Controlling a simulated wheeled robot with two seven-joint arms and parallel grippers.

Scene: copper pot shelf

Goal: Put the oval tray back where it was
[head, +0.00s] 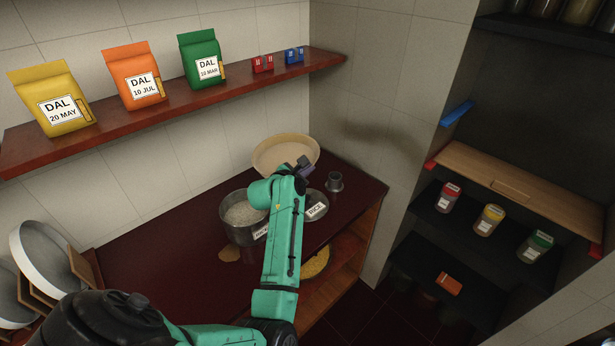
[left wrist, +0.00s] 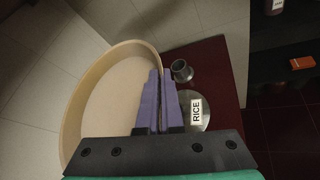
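The oval tray (head: 277,154) is pale beige with a raised rim. It is at the far end of the dark red counter, by the wall, behind the pot of rice. In the left wrist view the tray (left wrist: 112,100) fills the left half, its inside facing the camera. My left gripper (head: 304,164) is at the tray's right edge. Its purple fingers (left wrist: 161,75) look closed on the rim, one inside the tray and one outside. Whether the tray touches the counter or wall is hidden. My right gripper is not in view.
A steel pot of rice (head: 240,228), a lid labelled RICE (head: 322,198) and a small steel cup (head: 335,182) stand close by. A wooden shelf (head: 180,107) with dal bags runs above. Dark shelves with jars (head: 489,220) are right. The counter's left part (head: 150,260) is mostly clear.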

